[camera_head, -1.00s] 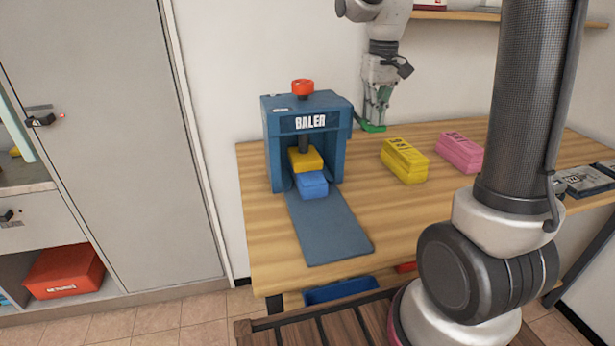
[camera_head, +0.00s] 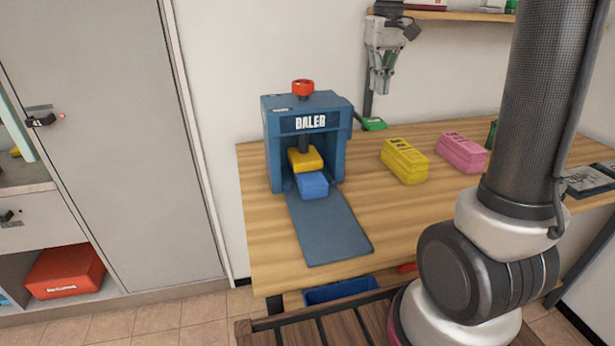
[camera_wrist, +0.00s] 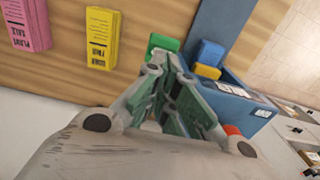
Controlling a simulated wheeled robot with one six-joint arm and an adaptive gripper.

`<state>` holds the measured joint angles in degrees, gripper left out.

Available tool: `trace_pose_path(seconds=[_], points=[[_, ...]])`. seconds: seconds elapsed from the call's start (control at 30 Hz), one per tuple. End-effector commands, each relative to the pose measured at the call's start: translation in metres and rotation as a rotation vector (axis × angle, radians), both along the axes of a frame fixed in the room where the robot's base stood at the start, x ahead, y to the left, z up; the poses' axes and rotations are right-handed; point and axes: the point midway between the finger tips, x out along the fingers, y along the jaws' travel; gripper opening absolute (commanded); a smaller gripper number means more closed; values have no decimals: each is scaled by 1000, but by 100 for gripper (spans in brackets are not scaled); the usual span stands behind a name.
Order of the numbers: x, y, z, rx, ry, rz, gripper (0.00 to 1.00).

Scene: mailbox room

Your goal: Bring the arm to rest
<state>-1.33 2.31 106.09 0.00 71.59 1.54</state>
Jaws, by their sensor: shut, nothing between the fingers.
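My gripper (camera_head: 383,84) hangs fingers down above the back of the table, in front of the wall and right of the blue baler (camera_head: 274,152). It is shut and empty. In the wrist view my gripper (camera_wrist: 176,108) shows its green-padded fingers together, with the table beyond them. A green object (camera_head: 373,124) lies on the table below the gripper, apart from it; it also shows in the wrist view (camera_wrist: 163,43). Part of my arm blocks the right side of the head view.
The baler holds a yellow block (camera_head: 306,159) and a blue block (camera_head: 312,185). A yellow bundle (camera_head: 405,162) and a pink bundle (camera_head: 462,152) lie on the wooden table (camera_head: 400,222). A wall shelf (camera_head: 450,15) is close to my wrist. A grey cabinet (camera_head: 110,130) stands left.

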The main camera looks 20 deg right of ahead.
Motion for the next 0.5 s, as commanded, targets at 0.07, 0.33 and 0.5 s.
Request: trace_pose_path(seconds=[0.07, 0.33, 0.5], points=[[2, 0, 0, 0, -7, 2, 0], [-56, -2, -34, 1, -40, 13, 0], [-130, -5, -38, 3, -134, 13, 0]])
